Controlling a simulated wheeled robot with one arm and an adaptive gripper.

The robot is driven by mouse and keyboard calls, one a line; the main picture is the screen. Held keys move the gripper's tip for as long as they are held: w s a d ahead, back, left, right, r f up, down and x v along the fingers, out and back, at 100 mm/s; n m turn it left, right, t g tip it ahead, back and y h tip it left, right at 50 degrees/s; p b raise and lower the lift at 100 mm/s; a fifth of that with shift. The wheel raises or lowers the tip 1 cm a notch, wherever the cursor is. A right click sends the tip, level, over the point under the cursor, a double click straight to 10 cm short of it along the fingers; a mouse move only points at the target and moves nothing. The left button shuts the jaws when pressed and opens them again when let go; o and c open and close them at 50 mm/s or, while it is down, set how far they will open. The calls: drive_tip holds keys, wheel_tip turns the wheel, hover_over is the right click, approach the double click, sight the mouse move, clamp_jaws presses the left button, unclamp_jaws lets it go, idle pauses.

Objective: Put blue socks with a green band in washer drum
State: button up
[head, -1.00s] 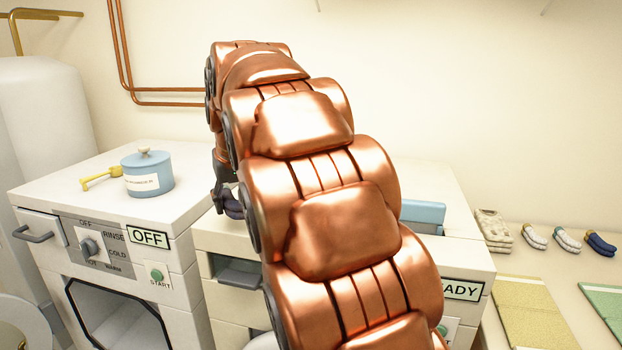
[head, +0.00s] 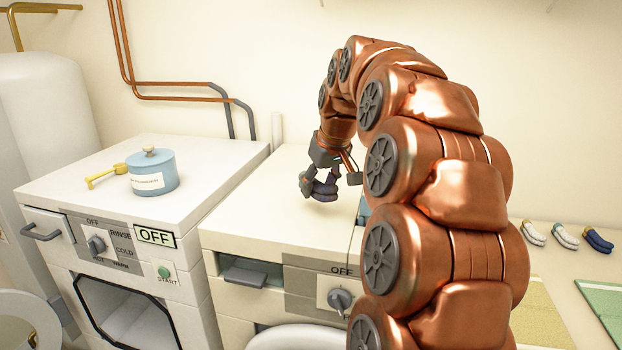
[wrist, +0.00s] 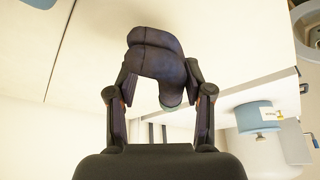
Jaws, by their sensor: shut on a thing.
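My gripper (head: 330,180) is shut on a dark blue pair of socks (head: 318,190) and holds it over the top of the right-hand machine. In the wrist view the socks (wrist: 155,55) are bunched between both fingers, and a small pale green patch shows at their lower right end. The left-hand machine, the washer (head: 195,225), reads OFF and has RINSE and COLD settings and a green START button. Its dark-framed front opening (head: 130,318) stands open, and the drum inside looks empty where visible.
A blue lidded pot (head: 152,175) and a yellow-handled tool (head: 103,178) stand on the washer. The right-hand machine (head: 225,236) has a knob and a round door below. Several rolled socks (head: 566,236) lie on the right-hand table. An open round door (head: 15,320) is at lower left.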

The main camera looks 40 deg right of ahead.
drive_tip(key=w+d+p, duration=0.1)
drive_tip(key=w, duration=0.2)
drive_tip(key=w+d, duration=0.2)
drive_tip(key=w, duration=0.1)
drive_tip(key=w+d+f+p, duration=0.1)
drive_tip(key=w+d, duration=0.1)
drive_tip(key=shift+w+d+p, duration=0.15)
drive_tip(key=shift+w+p, duration=0.2)
drive_tip(key=shift+w, duration=0.05)
drive_tip(key=shift+w, duration=0.1)
drive_tip(key=shift+w+d, duration=0.15)
drive_tip(key=shift+f+p, duration=0.75)
drive_tip(key=shift+f, duration=1)
drive_tip(key=shift+f, duration=0.1)
drive_tip(key=o, duration=1.3)
drive_tip(key=shift+c, duration=0.2)
